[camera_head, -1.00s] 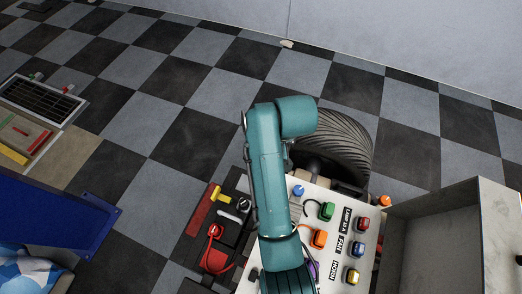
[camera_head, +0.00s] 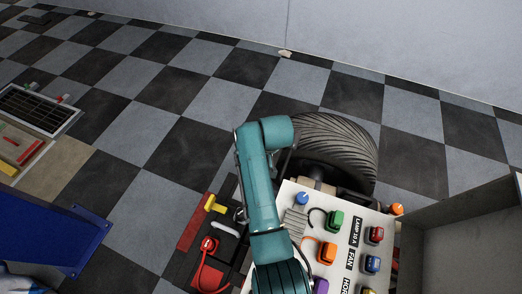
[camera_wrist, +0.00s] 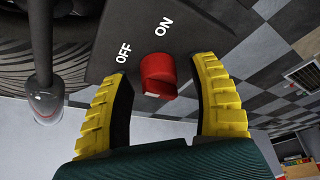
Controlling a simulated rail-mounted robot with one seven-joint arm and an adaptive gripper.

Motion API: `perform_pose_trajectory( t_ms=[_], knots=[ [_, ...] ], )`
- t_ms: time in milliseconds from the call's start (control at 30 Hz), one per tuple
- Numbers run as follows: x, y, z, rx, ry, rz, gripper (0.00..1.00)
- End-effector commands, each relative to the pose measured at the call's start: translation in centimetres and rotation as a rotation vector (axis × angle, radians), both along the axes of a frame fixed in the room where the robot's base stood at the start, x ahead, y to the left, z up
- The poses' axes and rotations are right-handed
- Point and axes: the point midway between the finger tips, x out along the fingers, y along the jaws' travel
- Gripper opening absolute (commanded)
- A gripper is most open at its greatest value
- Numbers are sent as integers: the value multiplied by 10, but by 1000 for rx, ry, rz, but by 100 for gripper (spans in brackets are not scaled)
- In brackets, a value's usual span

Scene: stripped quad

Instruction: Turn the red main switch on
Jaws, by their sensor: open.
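The red main switch (camera_wrist: 158,75) is a red knob on a dark plate (camera_wrist: 185,30) with white OFF and ON lettering, seen in the wrist view. OFF is left of ON, above the knob. My gripper (camera_wrist: 163,66) is open, with one yellow ribbed finger on each side of the knob. Gaps show between the knob and both fingers, and I see no contact. How far the fingertips are from the plate is hard to tell. In the head view my teal arm hides the gripper, and I cannot make out the switch.
A white panel (camera_head: 318,210) with coloured buttons lies right of my arm in the head view. A large tyre (camera_head: 340,145) stands behind it. A red cable (camera_head: 200,270) and a yellow part (camera_head: 213,205) are left of the arm.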

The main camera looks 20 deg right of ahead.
Motion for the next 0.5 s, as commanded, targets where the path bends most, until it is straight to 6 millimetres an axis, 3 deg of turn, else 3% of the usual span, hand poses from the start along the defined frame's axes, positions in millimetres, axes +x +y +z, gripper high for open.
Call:
perform_pose_trajectory(
  t_ms=[67, 367, 500],
  knots=[
    [0, 0, 0, 0, 0, 0, 60],
    [0, 0, 0, 0, 0, 0, 2],
    [0, 0, 0, 0, 0, 0, 0]
  ],
)
